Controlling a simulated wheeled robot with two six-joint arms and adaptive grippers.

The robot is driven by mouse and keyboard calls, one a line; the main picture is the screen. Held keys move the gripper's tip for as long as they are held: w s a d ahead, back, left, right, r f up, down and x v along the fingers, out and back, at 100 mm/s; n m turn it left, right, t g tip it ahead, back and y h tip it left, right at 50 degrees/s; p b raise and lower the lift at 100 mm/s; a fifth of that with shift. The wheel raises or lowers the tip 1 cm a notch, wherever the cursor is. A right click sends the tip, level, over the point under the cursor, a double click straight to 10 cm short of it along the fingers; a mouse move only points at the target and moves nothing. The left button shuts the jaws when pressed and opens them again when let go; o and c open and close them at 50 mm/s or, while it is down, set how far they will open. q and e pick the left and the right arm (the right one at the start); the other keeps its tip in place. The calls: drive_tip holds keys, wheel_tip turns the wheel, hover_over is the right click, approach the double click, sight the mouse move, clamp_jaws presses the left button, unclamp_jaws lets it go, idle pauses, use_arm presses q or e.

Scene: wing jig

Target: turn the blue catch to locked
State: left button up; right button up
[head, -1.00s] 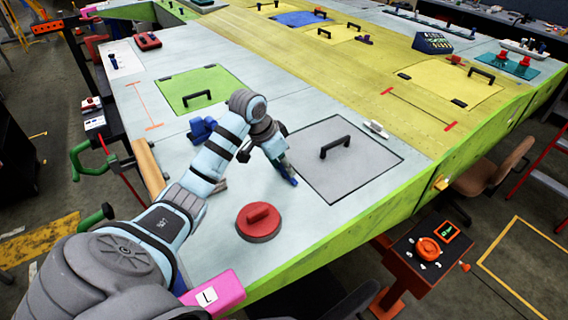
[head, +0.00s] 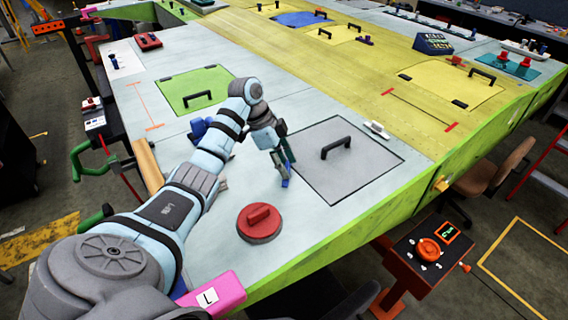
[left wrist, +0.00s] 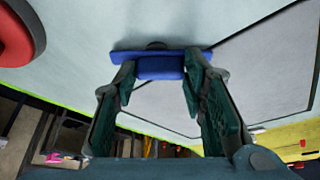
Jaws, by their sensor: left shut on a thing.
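The blue catch (head: 285,183) sits on the pale wing surface, just left of the grey panel (head: 365,165) with a black handle. In the left wrist view the catch (left wrist: 160,66) is a flat blue bar with a raised grip, lying crosswise at the fingertips. My left gripper (head: 283,172) reaches down to it, and its two dark green fingers (left wrist: 160,78) stand on either side of the raised grip, shut on it. The fingers partly hide the catch in the head view. No lock marking can be made out. My right gripper is not in view.
A red disc (head: 259,224) with a raised handle lies in front of the catch. A green panel (head: 196,91) with a black handle and a blue object (head: 197,130) lie behind and left. The wing's lime edge (head: 340,243) is close on the right front.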

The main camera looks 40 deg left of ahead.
use_arm(q)
drive_tip(key=m+g, duration=0.1)
drive_tip(key=m, duration=0.2)
drive_tip(key=shift+w+d+h, duration=0.1)
drive_tip(key=shift+h, duration=0.2)
drive_tip(key=shift+m+g+b, duration=0.3)
drive_tip(key=shift+m+g, duration=0.1)
drive_tip(key=shift+m, duration=0.4)
drive_tip(key=shift+w+f+m+g+b, duration=0.1)
drive_tip(key=shift+m+g+b, duration=0.9)
drive_tip(key=shift+m, duration=0.9)
drive_tip(key=o, duration=1.2)
drive_tip(key=shift+c, duration=0.2)
